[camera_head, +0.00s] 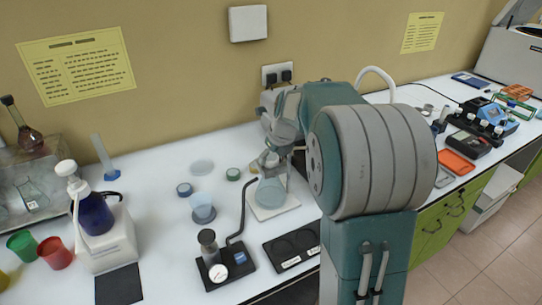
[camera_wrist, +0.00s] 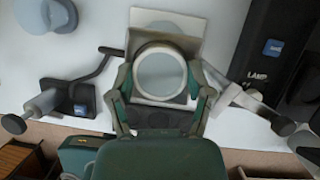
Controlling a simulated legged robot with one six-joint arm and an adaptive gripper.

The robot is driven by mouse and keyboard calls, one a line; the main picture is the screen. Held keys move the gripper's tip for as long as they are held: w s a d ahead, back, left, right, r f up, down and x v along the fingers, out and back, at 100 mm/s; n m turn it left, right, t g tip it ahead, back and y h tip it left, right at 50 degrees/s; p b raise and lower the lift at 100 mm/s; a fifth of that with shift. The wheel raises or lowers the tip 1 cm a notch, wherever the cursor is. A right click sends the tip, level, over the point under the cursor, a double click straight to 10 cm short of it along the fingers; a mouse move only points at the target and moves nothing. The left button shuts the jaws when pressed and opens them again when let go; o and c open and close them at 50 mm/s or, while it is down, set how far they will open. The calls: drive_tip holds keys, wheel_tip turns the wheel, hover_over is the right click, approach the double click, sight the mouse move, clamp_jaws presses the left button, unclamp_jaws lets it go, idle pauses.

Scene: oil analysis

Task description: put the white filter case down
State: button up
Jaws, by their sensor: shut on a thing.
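The white filter case (camera_wrist: 140,73) shows in the wrist view as a round white ring with a pale grey-green centre. My gripper (camera_wrist: 163,78) is shut on it, with one green finger at each side. A pale square plate (camera_wrist: 180,22) lies behind and below it. In the head view my gripper (camera_head: 271,158) is just above the white square plate (camera_head: 268,212), where a pale grey-green round shape (camera_head: 271,191) shows. My arm hides part of this spot. I cannot tell whether the case touches the plate.
A black-based device with a gauge (camera_head: 218,272) and bent rod stands front left of the plate. A black two-circle tray (camera_head: 293,248) lies in front. White bench left of the cup is partly clear.

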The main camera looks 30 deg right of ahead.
drive_tip(key=shift+f, duration=0.1)
drive_tip(key=o, duration=0.9)
drive_tip(key=shift+o, duration=0.2)
